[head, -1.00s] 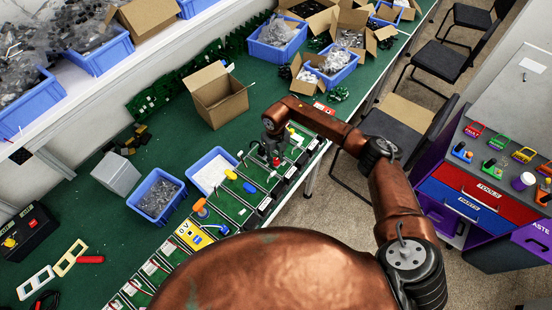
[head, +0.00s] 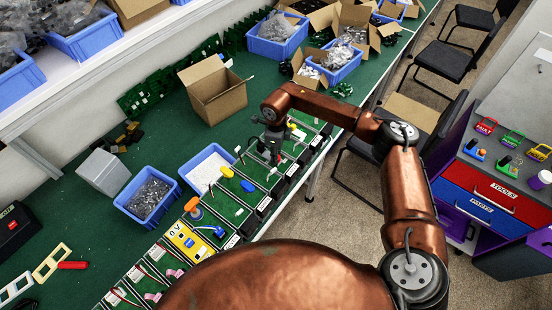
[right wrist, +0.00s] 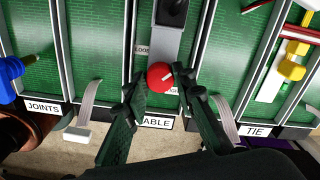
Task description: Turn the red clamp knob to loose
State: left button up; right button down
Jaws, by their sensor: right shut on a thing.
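The red clamp knob (right wrist: 160,76) shows in the right wrist view as a round red cap with a white pointer mark slanting toward the upper right. It sits on a grey strip on a green panel. A "LOOSE" label (right wrist: 141,50) lies at its upper left; another label at its lower right is mostly hidden by a finger. My right gripper (right wrist: 159,80) is shut on the knob, one dark finger on each side. My left gripper is not in view.
A yellow knob (right wrist: 291,70) and a blue part (right wrist: 10,70) stand on neighbouring panels. In the head view a white-filled blue bin (head: 208,170) and an open cardboard box (head: 213,90) stand near the gripper. Grey cables hang over the panel edges.

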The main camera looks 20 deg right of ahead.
jog(key=n+b, duration=0.3)
jog(key=n, duration=0.1)
jog(key=shift+w+f+n+b, duration=0.1)
jog(key=shift+f+n+b, duration=0.05)
jog(key=shift+n+b, duration=0.15)
jog(key=n+b, duration=0.2)
jog(key=n, duration=0.1)
jog(key=shift+r+n+b, duration=0.2)
jog(key=shift+n+b, duration=0.1)
jog(key=shift+n, duration=0.2)
jog(key=shift+r, duration=0.1)
jog(key=c, duration=1.8)
grip_release()
jog(key=shift+d, duration=0.1)
jog(key=shift+o, duration=1)
